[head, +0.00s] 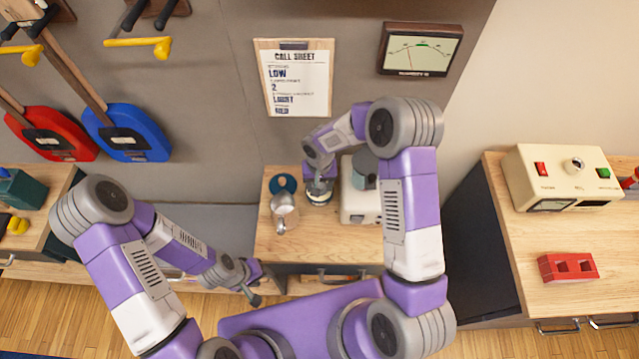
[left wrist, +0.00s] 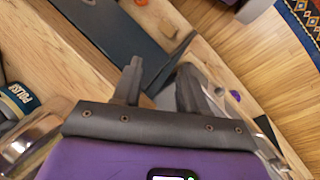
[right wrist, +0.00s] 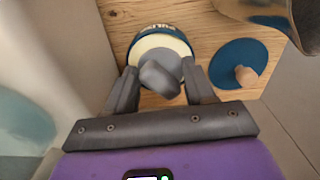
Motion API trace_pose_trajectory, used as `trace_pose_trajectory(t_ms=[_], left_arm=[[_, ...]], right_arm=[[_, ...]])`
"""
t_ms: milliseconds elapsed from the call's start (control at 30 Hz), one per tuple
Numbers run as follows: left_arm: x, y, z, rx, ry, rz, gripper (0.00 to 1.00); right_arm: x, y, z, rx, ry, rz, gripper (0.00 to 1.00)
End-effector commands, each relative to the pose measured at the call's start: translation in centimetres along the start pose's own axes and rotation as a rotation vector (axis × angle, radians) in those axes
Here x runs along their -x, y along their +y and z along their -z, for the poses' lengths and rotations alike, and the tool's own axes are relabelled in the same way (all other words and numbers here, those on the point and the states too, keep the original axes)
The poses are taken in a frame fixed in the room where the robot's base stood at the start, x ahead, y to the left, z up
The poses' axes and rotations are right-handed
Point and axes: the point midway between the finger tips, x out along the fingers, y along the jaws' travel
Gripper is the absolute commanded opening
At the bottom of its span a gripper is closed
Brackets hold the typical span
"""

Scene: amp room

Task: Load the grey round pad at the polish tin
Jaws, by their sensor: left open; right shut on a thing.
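The polish tin (right wrist: 151,30) stands on the wooden top, open, with cream polish (right wrist: 146,46) inside; it also shows in the head view (head: 319,199). My right gripper (right wrist: 160,88) is over the tin and shut on the grey round pad (right wrist: 160,78). The pad overlaps the near part of the polish in the right wrist view; I cannot tell whether they touch. The tin also shows at the left of the left wrist view (left wrist: 16,100). My left gripper (left wrist: 155,78) is open and empty, low by the front edge of the counter (head: 255,287).
A blue lid (right wrist: 232,52) with a wooden knob lies beside the tin. A metal jug (head: 284,208) stands close to the tin, and a cream machine (head: 357,204) on its other side. A red block (head: 568,267) sits on the right counter.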

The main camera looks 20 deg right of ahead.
Motion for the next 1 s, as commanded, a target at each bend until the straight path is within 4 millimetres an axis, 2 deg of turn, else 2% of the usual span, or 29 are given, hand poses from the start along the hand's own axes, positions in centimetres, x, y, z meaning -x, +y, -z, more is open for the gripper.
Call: trace_pose_trajectory(t_ms=[567, 1000], left_arm=[[0.0, 0.0, 0.0, 0.000, 0.000, 0.000, 0.43], [1.7, 0.6, -0.1, 0.000, 0.000, 0.000, 0.43]], right_arm=[[-0.1, 0.1, -0.2, 0.000, -0.006, -0.002, 0.29], [3.2, 0.0, -0.1, 0.000, -0.001, -0.001, 0.29]])
